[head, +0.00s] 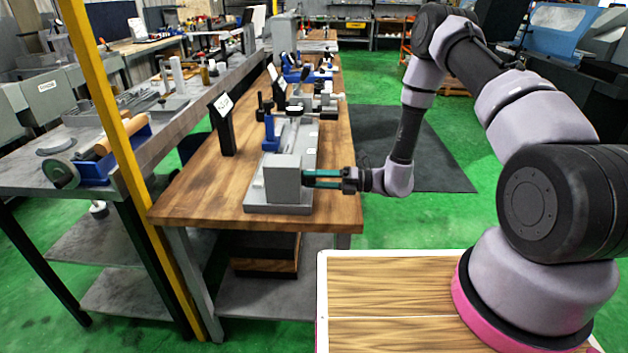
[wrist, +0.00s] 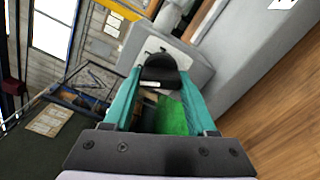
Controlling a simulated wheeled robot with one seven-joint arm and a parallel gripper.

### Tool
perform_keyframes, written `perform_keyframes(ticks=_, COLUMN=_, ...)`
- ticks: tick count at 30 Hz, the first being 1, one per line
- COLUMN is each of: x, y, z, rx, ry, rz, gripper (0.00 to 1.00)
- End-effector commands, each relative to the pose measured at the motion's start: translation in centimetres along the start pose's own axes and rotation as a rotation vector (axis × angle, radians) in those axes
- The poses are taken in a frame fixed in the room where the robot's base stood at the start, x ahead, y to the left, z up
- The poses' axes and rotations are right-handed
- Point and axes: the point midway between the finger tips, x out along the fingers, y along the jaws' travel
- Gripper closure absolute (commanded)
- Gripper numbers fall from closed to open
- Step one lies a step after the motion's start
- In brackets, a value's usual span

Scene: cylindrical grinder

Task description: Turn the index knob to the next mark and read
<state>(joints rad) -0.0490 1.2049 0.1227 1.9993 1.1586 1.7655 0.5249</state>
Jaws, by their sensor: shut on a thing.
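The index knob (wrist: 160,66) is black and sits on a pale plate (wrist: 152,45) on the end of a grey housing. The grey housing (head: 283,182) stands at the near end of the small grinder on the wooden bench in the head view. My gripper (head: 307,178) reaches it from the right, with teal fingers at its right side. In the wrist view my gripper (wrist: 161,76) has its fingers on both sides of the knob, shut on it. The fingers hide the knob in the head view. I cannot read any index marks.
The wooden bench (head: 195,190) also holds a black stand with a white sign (head: 224,125) left of the grinder. More fixtures stand farther back. A yellow post (head: 113,125) rises at the left.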

Motion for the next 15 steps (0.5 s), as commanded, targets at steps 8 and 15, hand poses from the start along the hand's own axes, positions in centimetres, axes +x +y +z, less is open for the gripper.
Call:
perform_keyframes(ticks=8, x=-0.09, y=-0.04, z=0.03, rx=0.033, ry=-0.001, rz=-0.002, gripper=0.98)
perform_keyframes(ticks=15, x=-0.1, y=-0.05, z=0.04, rx=0.033, ry=-0.001, rz=-0.002, gripper=0.98)
